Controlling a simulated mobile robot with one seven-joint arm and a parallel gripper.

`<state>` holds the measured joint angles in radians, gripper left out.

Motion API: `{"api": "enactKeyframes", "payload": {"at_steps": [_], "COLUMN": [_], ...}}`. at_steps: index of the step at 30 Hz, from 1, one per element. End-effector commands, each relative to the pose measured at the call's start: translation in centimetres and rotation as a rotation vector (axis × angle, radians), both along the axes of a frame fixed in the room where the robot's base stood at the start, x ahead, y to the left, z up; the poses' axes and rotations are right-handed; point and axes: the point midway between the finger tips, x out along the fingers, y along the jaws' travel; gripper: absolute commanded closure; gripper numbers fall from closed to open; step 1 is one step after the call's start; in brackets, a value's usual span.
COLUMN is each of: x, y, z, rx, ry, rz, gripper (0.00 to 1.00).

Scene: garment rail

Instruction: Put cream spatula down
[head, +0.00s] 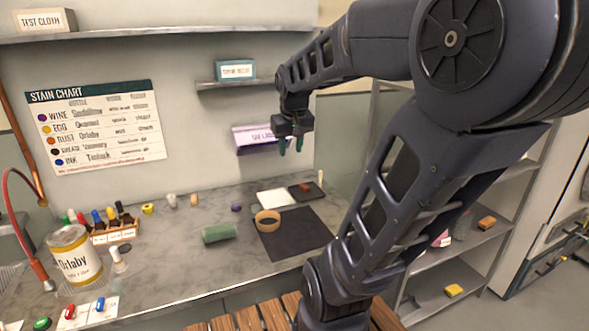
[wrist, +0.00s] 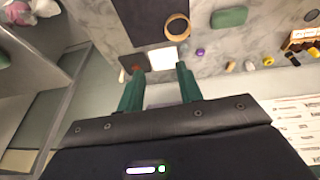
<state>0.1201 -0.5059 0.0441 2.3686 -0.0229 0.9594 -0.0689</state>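My gripper (head: 291,146) hangs in the air above the back of the counter, in front of the wall. Its two green fingers stand apart in both views. In the wrist view my gripper (wrist: 158,78) shows nothing between its fingertips but the surface beyond. I cannot clearly pick out a cream spatula. A small cream upright piece (head: 320,177) stands at the back right of the counter, beside a dark tray with a reddish block (head: 305,188); it is too small to identify. A white pad (head: 275,197) lies next to that tray, and also shows in the wrist view (wrist: 155,57).
A dark mat (head: 292,235) with a tan ring (head: 267,221) lies on the counter. A green roll (head: 219,233) is left of it. A can (head: 75,255) and a bottle rack (head: 112,232) stand at the left. A wall shelf (head: 225,84) is close behind my gripper.

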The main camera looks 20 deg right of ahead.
Motion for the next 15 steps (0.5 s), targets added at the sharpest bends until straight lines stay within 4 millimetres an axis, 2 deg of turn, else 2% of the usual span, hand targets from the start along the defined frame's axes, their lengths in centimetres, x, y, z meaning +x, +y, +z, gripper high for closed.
{"api": "enactKeyframes", "payload": {"at_steps": [1,6,10,15], "x": [-1.5,-5.7,-7.9,-9.1], "y": [0.6,1.9,2.4,2.7], "z": [-0.1,-1.1,-1.9,-2.4], "rx": [0.007,0.033,0.051,0.062], "ry": [-0.016,-0.055,-0.074,-0.085], "rz": [0.004,0.009,0.012,0.013], "gripper": [0.64,0.64,0.64,0.64]}}
